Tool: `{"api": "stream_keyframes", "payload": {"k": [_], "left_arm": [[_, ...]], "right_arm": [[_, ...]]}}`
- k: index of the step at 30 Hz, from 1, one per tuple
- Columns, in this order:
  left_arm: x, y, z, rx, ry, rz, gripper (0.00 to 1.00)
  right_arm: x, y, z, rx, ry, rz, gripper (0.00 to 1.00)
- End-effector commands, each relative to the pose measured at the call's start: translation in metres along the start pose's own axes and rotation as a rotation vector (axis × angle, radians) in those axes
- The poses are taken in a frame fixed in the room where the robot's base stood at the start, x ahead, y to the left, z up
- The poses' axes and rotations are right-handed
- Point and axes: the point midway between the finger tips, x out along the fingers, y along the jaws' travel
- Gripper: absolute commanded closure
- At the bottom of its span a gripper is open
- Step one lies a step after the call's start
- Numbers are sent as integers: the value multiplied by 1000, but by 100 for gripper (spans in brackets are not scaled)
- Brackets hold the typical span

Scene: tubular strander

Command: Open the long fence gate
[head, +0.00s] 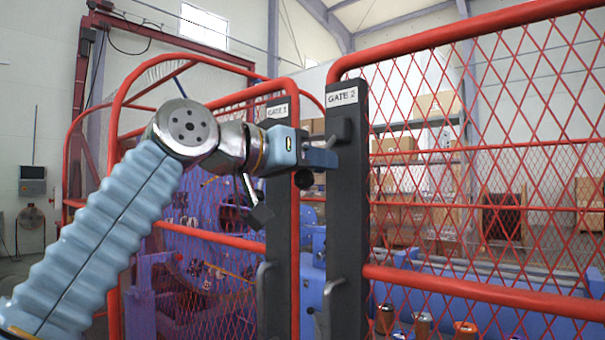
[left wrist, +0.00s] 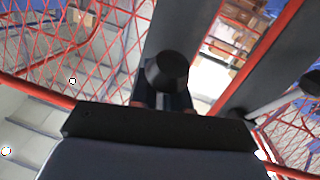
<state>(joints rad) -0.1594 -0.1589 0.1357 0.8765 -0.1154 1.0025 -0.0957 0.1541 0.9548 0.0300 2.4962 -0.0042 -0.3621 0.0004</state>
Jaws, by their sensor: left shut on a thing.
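Two red mesh gates meet at two dark upright posts. The left post is labelled GATE 1 (head: 278,111), the right post GATE 2 (head: 342,97). A vertical gap shows between the posts; I cannot tell whether they are latched. The red mesh panel (head: 480,149) of Gate 2 runs to the right. My left gripper (head: 322,157) reaches across the Gate 1 post to the Gate 2 post and is shut on the latch handle there. In the left wrist view, a black round knob (left wrist: 167,72) stands at the jaws, before a dark post. My right gripper is not in view.
Both posts have lower grey handles (head: 334,287). Red curved rails and mesh of Gate 1 (head: 205,236) extend left. Behind the fence are blue machinery (head: 480,285), several spools and shelves with cardboard boxes (head: 395,150). A fan (head: 31,220) stands far left.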

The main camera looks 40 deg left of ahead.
Motion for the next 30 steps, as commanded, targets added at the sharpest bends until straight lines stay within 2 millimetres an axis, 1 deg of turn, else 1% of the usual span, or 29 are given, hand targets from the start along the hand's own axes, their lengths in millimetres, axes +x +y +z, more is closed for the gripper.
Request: {"api": "stream_keyframes", "payload": {"k": [1, 3, 6, 9, 16, 17, 20, 21, 30], "left_arm": [[2, 8, 1, 2, -2, -1, 100], [4, 17, 2, 3, -2, -4, 100], [5, 26, 3, 5, 0, -7, 100], [5, 29, 4, 4, 1, -8, 100], [5, 29, 4, 4, 2, -9, 100], [5, 29, 4, 4, 2, -9, 83], [5, 28, 4, 4, 1, -9, 68], [5, 28, 4, 4, 1, -9, 66], [3, 28, 4, 4, 1, -8, 66]], "right_arm": [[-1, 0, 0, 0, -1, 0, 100], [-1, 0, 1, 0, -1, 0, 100], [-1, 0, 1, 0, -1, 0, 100], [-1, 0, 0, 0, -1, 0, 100], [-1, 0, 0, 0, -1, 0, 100], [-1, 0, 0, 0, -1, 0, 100], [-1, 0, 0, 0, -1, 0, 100], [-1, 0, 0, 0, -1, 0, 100], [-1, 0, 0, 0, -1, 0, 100]]}}
